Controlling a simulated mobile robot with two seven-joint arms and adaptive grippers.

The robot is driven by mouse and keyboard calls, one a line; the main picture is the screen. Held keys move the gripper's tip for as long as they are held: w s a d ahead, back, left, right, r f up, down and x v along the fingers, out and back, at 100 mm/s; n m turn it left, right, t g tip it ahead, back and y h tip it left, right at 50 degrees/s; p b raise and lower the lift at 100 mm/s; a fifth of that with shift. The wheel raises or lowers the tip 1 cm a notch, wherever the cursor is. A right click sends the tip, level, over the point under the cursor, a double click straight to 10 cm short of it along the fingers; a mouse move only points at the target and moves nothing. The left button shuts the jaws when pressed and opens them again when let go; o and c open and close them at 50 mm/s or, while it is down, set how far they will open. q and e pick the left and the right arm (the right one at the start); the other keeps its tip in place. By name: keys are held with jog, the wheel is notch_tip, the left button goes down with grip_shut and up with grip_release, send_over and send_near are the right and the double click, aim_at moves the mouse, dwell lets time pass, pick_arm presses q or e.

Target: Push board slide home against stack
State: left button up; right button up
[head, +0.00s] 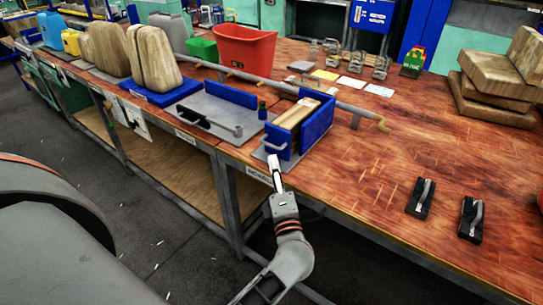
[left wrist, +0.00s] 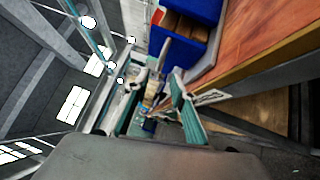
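A press with blue walls (head: 316,128) stands near the front edge of the bench. A stack of pale wooden boards (head: 297,114) lies between its blue walls. In the left wrist view, the blue press (left wrist: 188,38) and brown boards (left wrist: 186,24) show at the top, beyond my gripper's fingers. My right gripper is not in view.
Two black clamps (head: 421,197) lie at the right. The bench between is clear.

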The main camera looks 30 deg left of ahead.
aim_at(265, 144)
pick_arm(q)
jog(key=v, duration=0.2)
jog(key=shift+s+d, duration=0.15)
jog(key=shift+s, duration=0.05)
jog(key=c, duration=0.5)
jog(key=shift+s+r, duration=0.1)
jog(key=shift+r, duration=0.15)
grip_shut()
jog(key=s+r+m+g+h, duration=0.1)
jog(key=s+r+m+g, duration=0.1)
jog(key=s+r, duration=0.25)
jog(key=shift+m+h, duration=0.5)
jog(key=shift+m, duration=0.1)
jog(key=shift+w+d+f+x, duration=0.2)
jog(key=shift+d+x, duration=0.05)
jog(key=shift+x, duration=1.75)
jog(key=shift+w+d+f+x, duration=0.15)
jog(key=shift+d+f+x, duration=0.1)
jog(key=shift+x, duration=1.75)
jog(key=shift+w+d+f+x, duration=0.2)
jog(key=shift+d+x, duration=0.05)
jog(key=shift+x, duration=1.75)
